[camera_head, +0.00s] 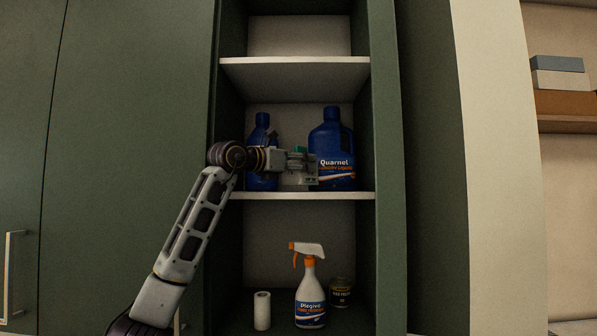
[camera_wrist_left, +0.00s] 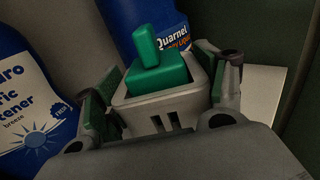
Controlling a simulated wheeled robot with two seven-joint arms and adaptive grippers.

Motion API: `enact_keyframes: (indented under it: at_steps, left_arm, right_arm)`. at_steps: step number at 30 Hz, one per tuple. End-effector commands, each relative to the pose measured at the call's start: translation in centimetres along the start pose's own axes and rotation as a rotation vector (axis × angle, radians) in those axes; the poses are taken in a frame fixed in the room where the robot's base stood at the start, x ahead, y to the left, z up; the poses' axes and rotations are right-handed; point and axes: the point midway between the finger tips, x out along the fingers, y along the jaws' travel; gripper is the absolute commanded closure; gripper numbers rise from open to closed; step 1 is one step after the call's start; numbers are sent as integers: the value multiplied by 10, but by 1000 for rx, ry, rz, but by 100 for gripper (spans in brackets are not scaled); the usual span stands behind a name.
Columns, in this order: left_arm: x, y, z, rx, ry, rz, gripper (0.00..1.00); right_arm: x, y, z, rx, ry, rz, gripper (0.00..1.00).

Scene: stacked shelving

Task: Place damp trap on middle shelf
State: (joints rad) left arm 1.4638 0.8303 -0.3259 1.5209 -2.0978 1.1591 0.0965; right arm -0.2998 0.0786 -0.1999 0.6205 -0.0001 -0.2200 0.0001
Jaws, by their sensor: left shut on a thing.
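The damp trap is a pale grey box with a green top and knob (camera_wrist_left: 160,75). My left gripper (camera_head: 300,163) is shut on it, with one finger on each side in the left wrist view. In the head view the damp trap (camera_head: 292,179) is partly hidden behind the gripper. It is inside the middle compartment, between two blue bottles, low over the middle shelf (camera_head: 300,195). I cannot tell whether its base touches the board. My right gripper is not in view.
A blue bottle (camera_head: 262,130) stands left on the middle shelf, and a blue Quarnel jug (camera_head: 331,140) stands right. An upper shelf (camera_head: 295,75) is above. Below are a white roll (camera_head: 262,310), a spray bottle (camera_head: 310,298) and a dark can (camera_head: 341,292). Green cabinet walls bound both sides.

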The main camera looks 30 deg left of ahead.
Motion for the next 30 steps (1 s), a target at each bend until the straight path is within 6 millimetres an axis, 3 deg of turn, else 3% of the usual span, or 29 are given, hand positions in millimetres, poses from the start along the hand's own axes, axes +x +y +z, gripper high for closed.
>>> enact_keyframes:
  at_steps: [7, 24, 25, 30]
  left_arm:
    - [-1, 0, -14, 1, -1, 0, 55]
    - [-1, 0, -19, 1, -1, 0, 55]
    - [0, 0, -19, 1, 0, 0, 25]
    - [0, 0, -19, 1, 0, 0, 7]
  right_arm:
    - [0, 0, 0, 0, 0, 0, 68]
    - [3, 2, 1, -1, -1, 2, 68]
    - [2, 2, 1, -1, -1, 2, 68]
    - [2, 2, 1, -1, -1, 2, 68]
